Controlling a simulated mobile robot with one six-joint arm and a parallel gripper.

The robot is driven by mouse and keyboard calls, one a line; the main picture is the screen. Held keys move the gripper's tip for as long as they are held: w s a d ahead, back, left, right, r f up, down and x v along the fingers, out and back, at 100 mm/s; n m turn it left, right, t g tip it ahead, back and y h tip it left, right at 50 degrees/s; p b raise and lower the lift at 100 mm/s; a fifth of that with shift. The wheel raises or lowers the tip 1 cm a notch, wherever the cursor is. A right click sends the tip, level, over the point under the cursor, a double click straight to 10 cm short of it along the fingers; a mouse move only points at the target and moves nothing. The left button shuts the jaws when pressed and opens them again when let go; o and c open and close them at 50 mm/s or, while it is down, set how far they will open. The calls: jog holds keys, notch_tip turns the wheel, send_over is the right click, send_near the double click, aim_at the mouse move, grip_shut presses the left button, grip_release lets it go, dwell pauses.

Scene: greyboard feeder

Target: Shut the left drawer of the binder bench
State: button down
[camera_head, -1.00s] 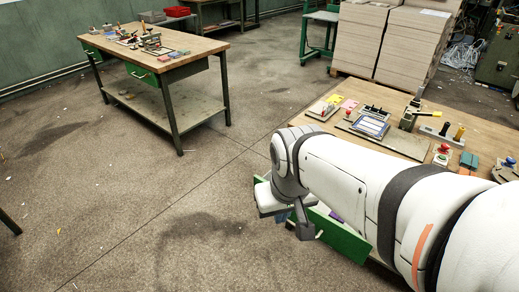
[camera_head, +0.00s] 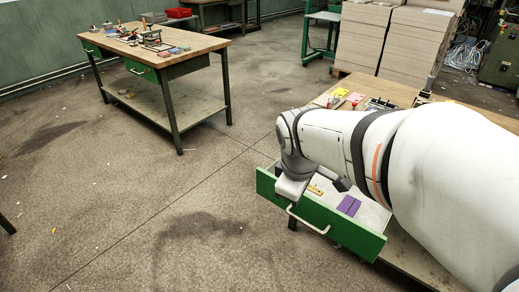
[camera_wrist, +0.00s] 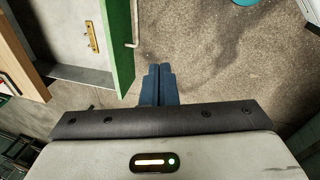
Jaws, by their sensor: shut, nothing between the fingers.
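A drawer with a green front (camera_head: 325,222) and a pale bar handle (camera_head: 308,221) stands pulled out from the near bench (camera_head: 410,262). In the wrist view the green front (camera_wrist: 121,45) runs up the picture, with its handle (camera_wrist: 134,22) on the right, outer side. My gripper (camera_wrist: 157,70) is shut and empty, its blue fingers just outside the front, below the handle in the picture. I cannot tell whether they touch it. In the head view my wrist hangs over the drawer's left end, and the fingers are hidden.
A yellow piece (camera_wrist: 91,36) and a purple piece (camera_head: 348,205) lie in the drawer. Another bench (camera_head: 205,48) with green drawers stands back left. Board stacks (camera_head: 358,40) stand behind the near bench. The floor (camera_head: 150,215) left of the drawer is clear.

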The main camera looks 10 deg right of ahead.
jog(key=w+d+f+n+b, duration=0.2)
jog(key=w+f+n+b, duration=0.2)
jog(key=f, duration=0.3)
jog(key=w+d+f+n+h+b, duration=0.1)
jog(key=w+d+f+n+b, duration=0.1)
jog(key=w+f+n+b, duration=0.2)
jog(key=w+d+f+n+h+b, duration=0.1)
jog(key=w+d+f+n+b, duration=0.2)
jog(key=w+f+n+b, duration=0.2)
notch_tip(320, 180, down, 7)
jog(key=n+b, duration=0.1)
jog(key=n, duration=0.2)
jog(key=shift+r, duration=0.2)
jog(key=shift+a, duration=0.1)
